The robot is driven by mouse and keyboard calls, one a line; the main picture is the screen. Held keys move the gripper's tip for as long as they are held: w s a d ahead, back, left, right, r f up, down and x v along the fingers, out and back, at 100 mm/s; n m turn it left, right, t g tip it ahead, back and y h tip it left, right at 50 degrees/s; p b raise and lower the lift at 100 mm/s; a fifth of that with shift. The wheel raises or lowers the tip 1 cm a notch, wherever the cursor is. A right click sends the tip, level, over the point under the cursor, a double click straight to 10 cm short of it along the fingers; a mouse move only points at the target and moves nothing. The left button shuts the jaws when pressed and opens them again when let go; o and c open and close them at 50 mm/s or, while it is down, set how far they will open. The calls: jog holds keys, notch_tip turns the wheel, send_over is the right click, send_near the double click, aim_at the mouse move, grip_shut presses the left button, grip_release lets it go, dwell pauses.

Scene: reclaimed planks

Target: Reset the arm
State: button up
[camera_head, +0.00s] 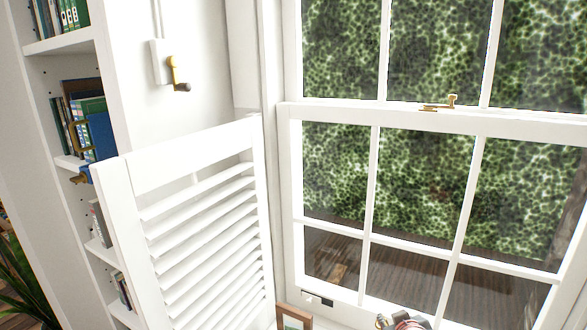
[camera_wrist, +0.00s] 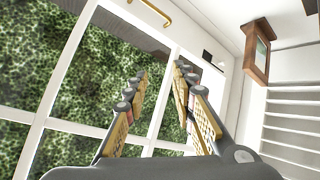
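My gripper (camera_wrist: 160,72) shows in the wrist view with its two yellow-and-grey fingers apart. Nothing is between the fingers. Behind them are the white window bars and the green foliage outside the glass. In the head view, a small red and grey piece (camera_head: 408,322) is cut off by the bottom edge; I cannot tell whether it is part of my arm. The rest of my arm is out of view there.
A white sash window (camera_head: 430,119) fills the right of the head view. A louvred shutter (camera_head: 205,235) stands folded out left of it, beside a bookshelf (camera_head: 60,43). A wooden picture frame (camera_head: 284,312) is low by the window and near my gripper in the wrist view (camera_wrist: 249,60).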

jog(key=s+a+r+g+y, duration=0.2)
jog(key=s+a+r, duration=0.5)
jog(key=s, duration=0.2)
jog(key=s+r+m+g+p, duration=0.1)
jog(key=s+r+m+g, duration=0.1)
jog(key=s, duration=1.1)
jog(key=shift+s+a+r+h, duration=0.25)
jog(key=shift+s+r+h, duration=0.1)
jog(key=shift+r+h, duration=0.1)
dwell(0.3)
